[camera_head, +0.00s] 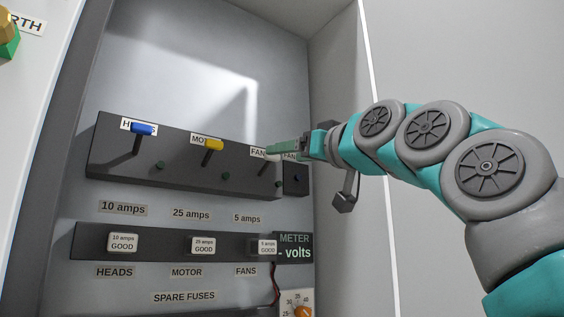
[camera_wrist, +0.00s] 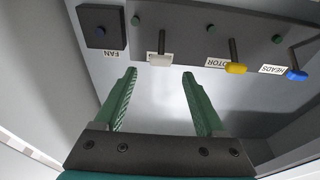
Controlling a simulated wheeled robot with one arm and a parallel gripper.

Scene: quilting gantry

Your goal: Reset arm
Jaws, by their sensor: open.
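My arm reaches in from the right in the head view, and my gripper (camera_head: 280,148) is at the right end of the dark switch panel (camera_head: 130,178). In the wrist view my gripper (camera_wrist: 159,74) has its two green fingers spread apart with nothing held. A lever with a white handle (camera_wrist: 160,59) lies just beyond and between the fingertips, apart from them. In the head view that FANS lever (camera_head: 265,168) shows its dark stalk, while my fingers hide its handle.
The blue HEADS lever (camera_head: 143,129) and yellow MOTOR lever (camera_head: 214,145) stand to the left. A small box with a blue button (camera_wrist: 100,31) is beside the panel. Fuses, including the HEADS fuse (camera_head: 123,243), sit below. The cabinet's right wall is close to my gripper.

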